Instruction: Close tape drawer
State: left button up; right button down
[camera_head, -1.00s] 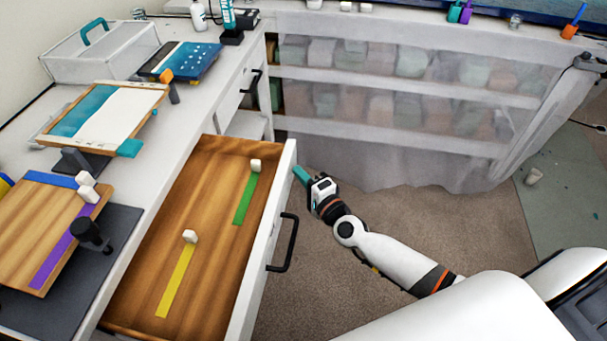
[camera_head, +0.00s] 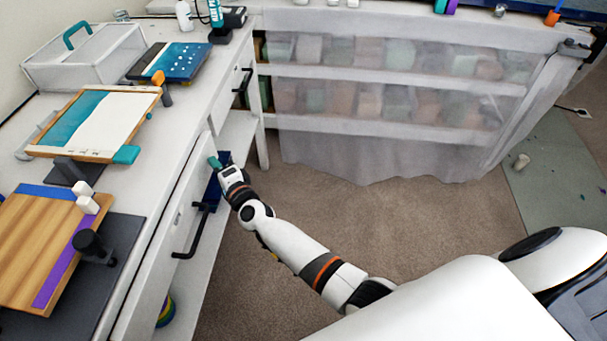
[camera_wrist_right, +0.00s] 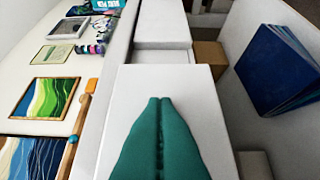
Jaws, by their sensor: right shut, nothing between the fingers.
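The tape drawer's white front (camera_head: 185,205) with its black bar handle (camera_head: 192,230) stands in line with the desk front in the head view. No wooden inside of the drawer shows, and the tapes in it are hidden. My right gripper (camera_head: 214,163), with green fingertips, is shut and empty at the far end of the drawer front, touching or very near it. In the right wrist view its two green fingers (camera_wrist_right: 160,125) are pressed together in front of a white panel (camera_wrist_right: 155,82). My left gripper is not in view.
On the desk are a wooden board with purple tape (camera_head: 45,245), a framed blue-and-white panel (camera_head: 95,122) and a clear box (camera_head: 85,62). Blue folders (camera_wrist_right: 275,72) stand on the shelf below. The carpet (camera_head: 300,220) on the right is clear.

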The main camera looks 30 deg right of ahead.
aim_at(205, 165)
jog(key=shift+w+a+b, duration=0.15)
jog(key=shift+w+a, duration=0.3)
jog(key=shift+a, duration=0.2)
jog(key=shift+w+a+b, duration=0.15)
jog(key=shift+w+a, duration=0.25)
jog(key=shift+a, duration=0.2)
jog(key=shift+a+r, duration=0.1)
jog(key=shift+r, duration=0.2)
